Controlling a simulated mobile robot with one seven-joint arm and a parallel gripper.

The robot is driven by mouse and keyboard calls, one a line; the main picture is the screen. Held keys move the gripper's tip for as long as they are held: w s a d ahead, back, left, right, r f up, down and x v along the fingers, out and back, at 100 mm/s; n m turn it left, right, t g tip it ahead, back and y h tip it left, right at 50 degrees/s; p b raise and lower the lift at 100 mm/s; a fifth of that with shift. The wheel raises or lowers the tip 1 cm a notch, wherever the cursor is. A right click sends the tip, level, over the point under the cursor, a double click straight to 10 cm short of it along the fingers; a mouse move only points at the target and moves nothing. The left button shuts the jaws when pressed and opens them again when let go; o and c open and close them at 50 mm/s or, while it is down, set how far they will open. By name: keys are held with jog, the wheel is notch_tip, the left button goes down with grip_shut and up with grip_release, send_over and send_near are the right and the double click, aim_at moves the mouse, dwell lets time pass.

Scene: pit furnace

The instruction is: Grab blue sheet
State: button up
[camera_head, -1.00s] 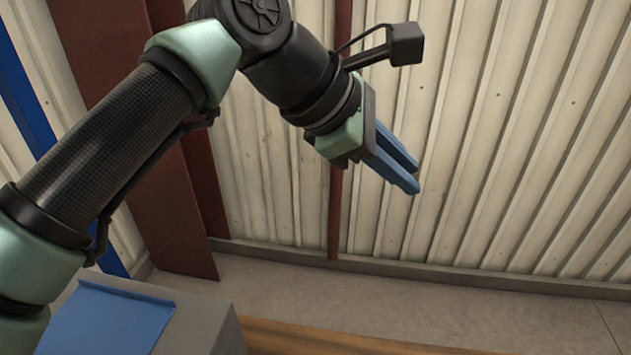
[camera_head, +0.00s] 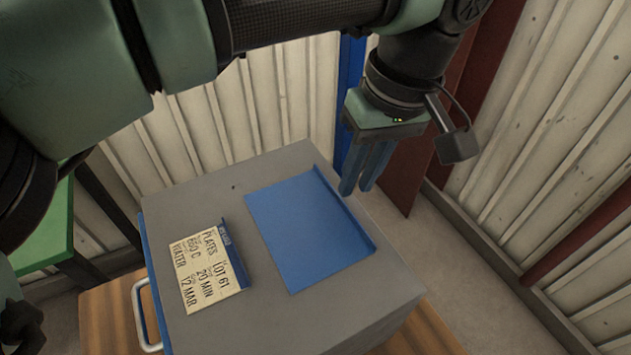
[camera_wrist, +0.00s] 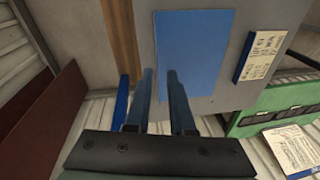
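The blue sheet (camera_head: 308,235) lies flat on top of a grey box (camera_head: 215,335), with a raised lip along its right edge. My gripper (camera_head: 356,190) is beyond the sheet's right edge in the head view, fingers pointing down and empty. It looks apart from the sheet. In the wrist view the sheet (camera_wrist: 195,45) is ahead of my two blue fingers (camera_wrist: 160,72), which have a gap between them. Part of the sheet's near end is hidden behind the fingers there.
A cream card reading "PLATES LOT 61" (camera_head: 205,268) sits in a blue holder left of the sheet. The box has a metal handle (camera_head: 148,315) and stands on a wooden surface (camera_head: 110,310). A green stand (camera_head: 50,235) is at left; corrugated walls (camera_head: 570,150) and a red-brown column are behind.

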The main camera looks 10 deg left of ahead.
aim_at(346, 205)
jog(key=shift+w+a+f+p, duration=0.15)
jog(key=shift+f, duration=0.7)
jog(key=shift+w+a+f+p, duration=0.1)
jog(key=shift+a+f+p, duration=0.1)
jog(key=shift+f, duration=0.7)
jog(key=shift+w+a+f+p, duration=0.1)
jog(key=shift+w+f+p, duration=0.05)
jog(key=shift+f, duration=0.7)
grip_shut()
